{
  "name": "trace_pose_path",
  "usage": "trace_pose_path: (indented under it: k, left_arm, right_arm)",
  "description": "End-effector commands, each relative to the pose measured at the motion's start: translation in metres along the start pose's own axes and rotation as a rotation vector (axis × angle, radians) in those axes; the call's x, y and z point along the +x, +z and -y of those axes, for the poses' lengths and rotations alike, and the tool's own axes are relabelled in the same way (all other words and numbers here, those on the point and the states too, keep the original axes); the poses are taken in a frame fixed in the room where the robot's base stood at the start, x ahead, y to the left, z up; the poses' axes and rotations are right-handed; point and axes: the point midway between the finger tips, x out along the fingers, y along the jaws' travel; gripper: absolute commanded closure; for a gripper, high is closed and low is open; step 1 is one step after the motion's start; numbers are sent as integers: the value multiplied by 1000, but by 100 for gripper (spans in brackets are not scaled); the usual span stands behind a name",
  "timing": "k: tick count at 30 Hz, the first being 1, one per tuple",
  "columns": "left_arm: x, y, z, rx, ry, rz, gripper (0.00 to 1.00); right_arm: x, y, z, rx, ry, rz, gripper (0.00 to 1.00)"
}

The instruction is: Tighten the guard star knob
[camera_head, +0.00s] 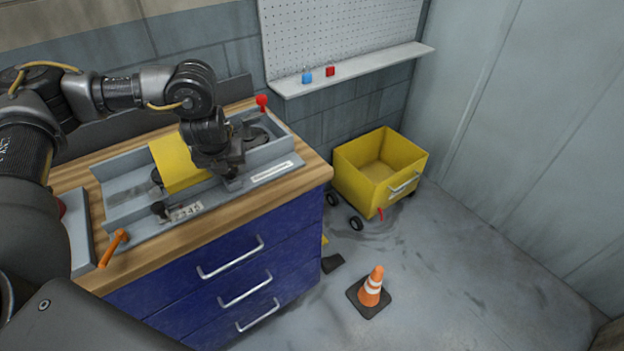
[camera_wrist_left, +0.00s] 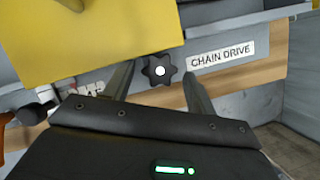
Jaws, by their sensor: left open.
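The black star knob (camera_wrist_left: 160,70) with a pale centre sits on the front of the grey machine frame, below the yellow guard (camera_wrist_left: 90,40) and left of a "CHAIN DRIVE" label (camera_wrist_left: 221,56). In the head view the yellow guard (camera_head: 178,165) stands tilted over the frame, left of my left gripper (camera_head: 230,173). That gripper hides the knob there. In the left wrist view my left gripper (camera_wrist_left: 159,78) is open, with one finger on each side of the knob. I cannot tell whether the fingers touch it. My right gripper is not in view.
The grey frame (camera_head: 130,228) lies on a wooden bench top with blue drawers (camera_head: 230,285). A yellow cart (camera_head: 350,170) and a traffic cone (camera_head: 371,288) stand on the floor.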

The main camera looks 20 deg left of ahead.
Motion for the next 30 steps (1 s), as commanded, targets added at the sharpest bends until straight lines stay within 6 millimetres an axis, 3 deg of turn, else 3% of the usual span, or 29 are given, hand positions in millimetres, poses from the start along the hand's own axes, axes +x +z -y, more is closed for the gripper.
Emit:
trace_pose_path:
  k: [8, 18, 30]
  left_arm:
    - [-3, 3, 1, -110, 52, 5, 40]
    - [-2, 4, 8, -522, 219, 8, 40]
    - [-84, 8, 24, -510, 209, 7, 40]
  right_arm:
    - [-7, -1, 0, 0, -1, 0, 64]
    - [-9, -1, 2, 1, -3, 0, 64]
    - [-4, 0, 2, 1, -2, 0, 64]
